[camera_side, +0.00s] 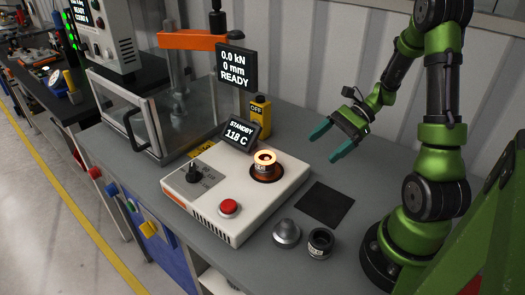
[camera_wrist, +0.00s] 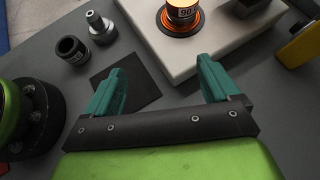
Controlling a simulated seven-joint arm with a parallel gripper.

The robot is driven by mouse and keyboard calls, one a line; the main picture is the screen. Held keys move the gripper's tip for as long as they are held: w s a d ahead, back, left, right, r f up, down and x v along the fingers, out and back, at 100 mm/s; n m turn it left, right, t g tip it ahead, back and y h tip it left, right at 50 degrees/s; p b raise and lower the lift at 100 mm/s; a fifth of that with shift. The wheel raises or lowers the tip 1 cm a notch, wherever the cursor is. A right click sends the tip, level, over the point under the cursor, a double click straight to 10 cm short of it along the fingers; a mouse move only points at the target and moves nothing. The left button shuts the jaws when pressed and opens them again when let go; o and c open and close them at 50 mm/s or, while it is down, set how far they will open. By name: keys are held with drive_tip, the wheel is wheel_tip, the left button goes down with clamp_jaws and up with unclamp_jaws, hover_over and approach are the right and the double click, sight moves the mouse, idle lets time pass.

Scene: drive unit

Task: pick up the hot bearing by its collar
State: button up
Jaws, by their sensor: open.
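The hot bearing (camera_side: 264,163) sits upright on the heater unit (camera_side: 223,212), its top ring glowing orange. A pale label band runs around its side. It also shows at the top edge of the wrist view (camera_wrist: 182,12), partly cut off, with an orange glow around its base. My gripper (camera_side: 334,146) is open and empty, in the air to the right of the bearing and above the bench. Its two teal fingers are spread apart in the wrist view (camera_wrist: 160,82). Nothing is between them, and they are clear of the bearing.
The heater has a red button (camera_side: 229,208), a black knob and a display (camera_side: 238,133) reading STANDBY 118 C. A black mat (camera_side: 325,204), a grey metal part (camera_side: 287,233) and a dark ring (camera_side: 320,242) lie on the bench. A yellow bottle (camera_side: 260,111) stands behind.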

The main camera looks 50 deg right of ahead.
drive_tip(key=w+d+r+m+t+y, duration=0.1)
drive_tip(key=w+r+m+t, duration=0.1)
approach(265, 160)
drive_tip(key=x, duration=1)
drive_tip(key=shift+w+d+f, duration=0.15)
drive_tip(key=shift+d+f, duration=0.05)
drive_tip(key=shift+f, duration=0.1)
drive_tip(key=c, duration=1.1)
drive_tip(key=shift+t, duration=0.3)
drive_tip(key=shift+c, duration=0.7)
drive_tip(key=shift+r, duration=0.15)
